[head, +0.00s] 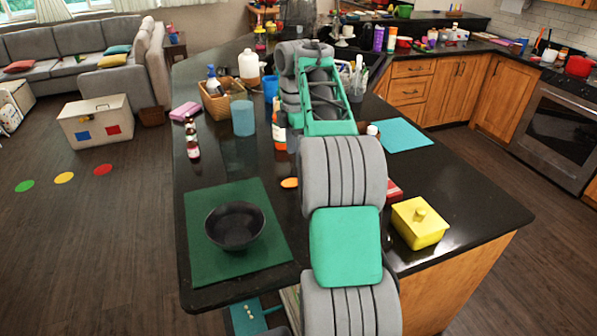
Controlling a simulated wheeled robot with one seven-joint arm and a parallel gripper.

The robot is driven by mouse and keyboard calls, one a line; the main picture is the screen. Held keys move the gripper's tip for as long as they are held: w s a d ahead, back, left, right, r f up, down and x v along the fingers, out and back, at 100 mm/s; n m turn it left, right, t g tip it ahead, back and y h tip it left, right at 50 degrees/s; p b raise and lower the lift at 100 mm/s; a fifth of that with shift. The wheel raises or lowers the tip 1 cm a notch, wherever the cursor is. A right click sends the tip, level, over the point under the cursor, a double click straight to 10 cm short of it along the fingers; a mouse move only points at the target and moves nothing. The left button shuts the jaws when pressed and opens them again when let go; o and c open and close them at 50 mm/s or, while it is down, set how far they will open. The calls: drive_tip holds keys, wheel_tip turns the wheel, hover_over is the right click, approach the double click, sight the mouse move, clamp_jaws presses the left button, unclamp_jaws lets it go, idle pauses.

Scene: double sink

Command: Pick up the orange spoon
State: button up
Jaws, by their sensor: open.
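A small orange oval (290,183) lies on the dark countertop just left of my arm. It looks like part of the orange spoon, but I cannot make out a handle, and my arm may cover the rest. My grey and green arm reaches from the bottom of the head view over the counter toward the sink area. I cannot make out my gripper's fingers; the arm's far end is hidden behind its own links.
A black bowl (234,226) sits on a green mat (268,254) at the front left. A yellow lidded box (419,223) stands at the right. Bottles, a wicker basket (214,105) and a blue-grey cup (243,118) crowd the counter left of my arm. A cyan mat (403,135) lies right.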

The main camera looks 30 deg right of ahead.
drive_tip(key=f+b, duration=0.4)
drive_tip(key=f, duration=0.1)
drive_tip(key=f+b, duration=0.2)
drive_tip(key=shift+s+d+f+b, duration=0.2)
drive_tip(key=shift+s+f+b, duration=0.05)
drive_tip(key=shift+f+b, duration=0.1)
drive_tip(key=shift+r, duration=0.1)
clamp_jaws()
